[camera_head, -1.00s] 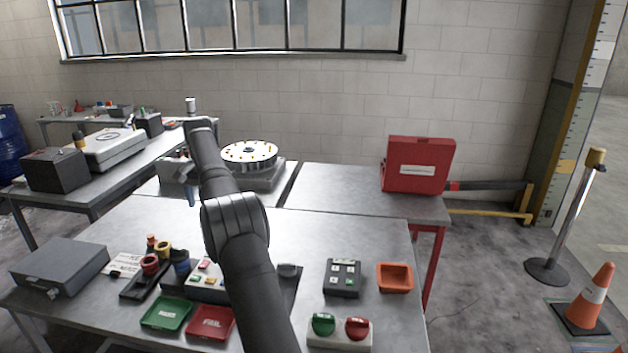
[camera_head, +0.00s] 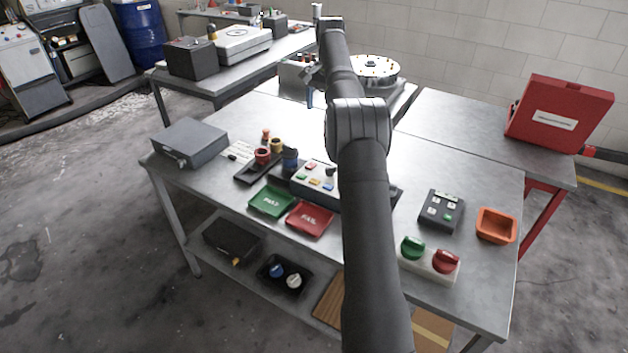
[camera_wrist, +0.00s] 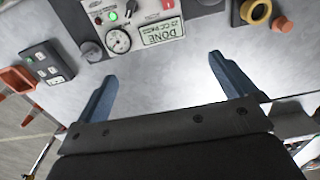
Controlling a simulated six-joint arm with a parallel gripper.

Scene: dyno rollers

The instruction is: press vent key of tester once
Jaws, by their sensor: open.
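The tester (camera_head: 300,187) is a grey box on the near table, partly hidden behind my arm. Small coloured keys (camera_head: 314,182) show on its top; I cannot read which one is the vent key. In the wrist view the tester (camera_wrist: 128,14) is at the top edge, cut off, with a round gauge (camera_wrist: 118,40), a lit green spot (camera_wrist: 112,16) and a display (camera_wrist: 162,31) reading DONE. My gripper (camera_wrist: 160,66) is open and empty, its two blue fingers apart over bare tabletop, clear of the tester.
Green (camera_head: 271,201) and red (camera_head: 310,218) trays lie in front of the tester. Right of my arm are a dark keypad box (camera_head: 440,211), an orange bin (camera_head: 496,226) and a two-button station (camera_head: 428,262). A grey case (camera_head: 190,143) stands left. The tabletop behind the tester is mostly bare.

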